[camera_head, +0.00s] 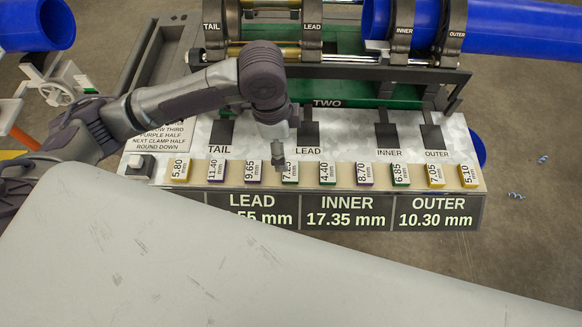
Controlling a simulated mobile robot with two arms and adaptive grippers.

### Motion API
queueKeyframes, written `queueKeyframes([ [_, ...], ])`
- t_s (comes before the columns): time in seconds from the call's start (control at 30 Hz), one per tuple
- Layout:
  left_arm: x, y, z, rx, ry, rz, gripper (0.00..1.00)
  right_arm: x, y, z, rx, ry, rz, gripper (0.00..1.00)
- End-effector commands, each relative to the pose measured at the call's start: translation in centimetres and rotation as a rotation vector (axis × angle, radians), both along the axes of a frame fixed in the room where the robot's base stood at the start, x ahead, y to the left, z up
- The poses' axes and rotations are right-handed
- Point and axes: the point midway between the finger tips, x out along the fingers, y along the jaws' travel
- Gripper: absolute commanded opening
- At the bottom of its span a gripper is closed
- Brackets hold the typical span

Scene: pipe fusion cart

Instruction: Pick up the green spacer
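Several spacers stand in a row on the beige front strip of the cart. Three show green: one labelled 7.25 (291,173), one labelled 4.40 (327,173) and one labelled 6.85 (400,174). My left gripper (272,163) points down over the row, in front of the LEAD and TAIL labels, between the purple 9.65 spacer (252,171) and the green 7.25 spacer. It overlaps the left edge of the 7.25 spacer in the picture; I cannot tell whether it touches. Its fingertips are small, and their opening is unclear. My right gripper is not in view.
Yellow and purple spacers stand beside the green ones. Behind are dark slots, a green TWO machine bed (335,94), clamps and a blue pipe (510,30). Sign panels (345,214) line the front. A large pale grey surface hides the bottom.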

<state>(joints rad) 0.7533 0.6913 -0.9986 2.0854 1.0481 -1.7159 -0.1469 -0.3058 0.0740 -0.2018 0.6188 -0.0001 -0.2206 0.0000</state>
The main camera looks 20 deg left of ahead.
Motion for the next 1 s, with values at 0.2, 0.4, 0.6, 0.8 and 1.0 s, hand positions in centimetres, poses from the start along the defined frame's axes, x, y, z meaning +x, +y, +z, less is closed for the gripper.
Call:
queueKeyframes([
  [0.2,0.1,-0.5,-3.3,-0.002,0.0,0.001,0.92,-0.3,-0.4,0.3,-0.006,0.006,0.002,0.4],
  [0.4,-0.1,-0.8,-4.6,-0.001,0.0,0.0,0.92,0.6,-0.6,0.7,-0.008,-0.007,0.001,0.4],
  [0.6,-0.5,-1.6,-7.5,0.0,0.0,0.0,0.92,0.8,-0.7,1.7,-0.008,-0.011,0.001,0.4],
  [0.8,-0.4,-1.7,-9.1,0.0,-0.003,-0.001,0.92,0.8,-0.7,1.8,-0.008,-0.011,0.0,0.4],
  [1.0,-0.3,-1.7,-9.1,-0.001,-0.004,-0.001,0.9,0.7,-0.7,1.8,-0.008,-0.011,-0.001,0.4],
])
